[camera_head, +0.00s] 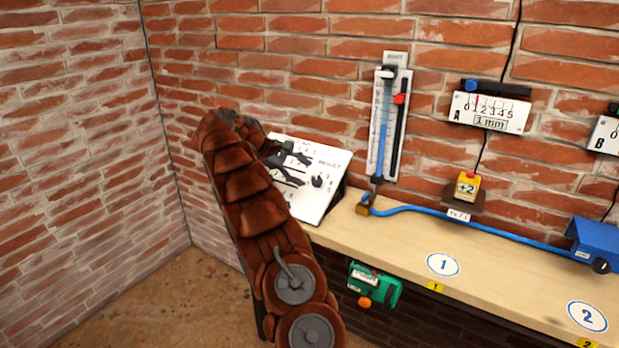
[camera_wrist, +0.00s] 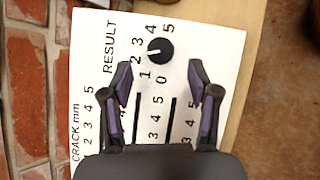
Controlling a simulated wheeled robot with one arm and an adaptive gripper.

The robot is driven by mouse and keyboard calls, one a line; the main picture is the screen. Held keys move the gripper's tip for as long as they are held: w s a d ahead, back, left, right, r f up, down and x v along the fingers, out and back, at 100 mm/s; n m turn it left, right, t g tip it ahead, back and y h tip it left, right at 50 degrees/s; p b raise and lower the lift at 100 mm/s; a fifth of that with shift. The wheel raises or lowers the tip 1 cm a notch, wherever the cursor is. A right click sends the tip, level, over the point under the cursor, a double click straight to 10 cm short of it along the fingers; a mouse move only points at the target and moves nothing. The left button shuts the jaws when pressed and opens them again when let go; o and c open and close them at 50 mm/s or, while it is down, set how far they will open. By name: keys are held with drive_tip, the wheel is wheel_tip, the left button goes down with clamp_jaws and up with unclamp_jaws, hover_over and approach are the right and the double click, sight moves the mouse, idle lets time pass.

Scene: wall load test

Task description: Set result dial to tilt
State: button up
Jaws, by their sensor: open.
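The result dial is a round black knob (camera_wrist: 160,50) on a white sloped panel (camera_wrist: 92,20), near the word RESULT. It also shows in the head view (camera_head: 317,181). Numbers 0 to 5 surround it. Its small white mark points left in the wrist view, roughly toward 2 or 3; I cannot tell exactly. I see no word "tilt" on the panel. My gripper (camera_wrist: 160,76) is open, with its fingers apart over the panel and the knob ahead, between their lines. In the head view my gripper (camera_head: 303,172) is just left of the knob. Contact cannot be told.
The wooden bench (camera_head: 400,235) extends right of the panel. A blue-scaled gauge (camera_head: 381,125) hangs on the brick wall behind. A yellow +2 block (camera_head: 467,186), a blue tube (camera_head: 480,225) and a green device (camera_head: 375,287) are farther right. Brick wall lies close left.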

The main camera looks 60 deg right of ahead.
drive_tip(key=shift+v, duration=1.05)
drive_tip(key=shift+a, duration=0.1)
drive_tip(key=s+a+r+t+y+p, duration=0.1)
drive_tip(key=s+a+r, duration=0.15)
drive_tip(key=a, duration=0.85)
drive_tip(key=s+a+r+t+y+p, duration=0.1)
drive_tip(key=s+a+r+t, duration=0.15)
drive_tip(key=a, duration=0.85)
drive_tip(key=s+a+f+y, duration=0.2)
drive_tip(key=s+a+f, duration=0.2)
drive_tip(key=s+a, duration=0.8)
drive_tip(key=s+a+f+t+y+p, duration=0.1)
drive_tip(key=s+a+f+y, duration=0.2)
drive_tip(key=s+a, duration=1)
drive_tip(key=a+f, duration=0.1)
drive_tip(key=a, duration=0.4)
drive_tip(key=shift+s+y, duration=0.2)
drive_tip(key=shift+y, duration=0.1)
drive_tip(key=shift+a, duration=0.1)
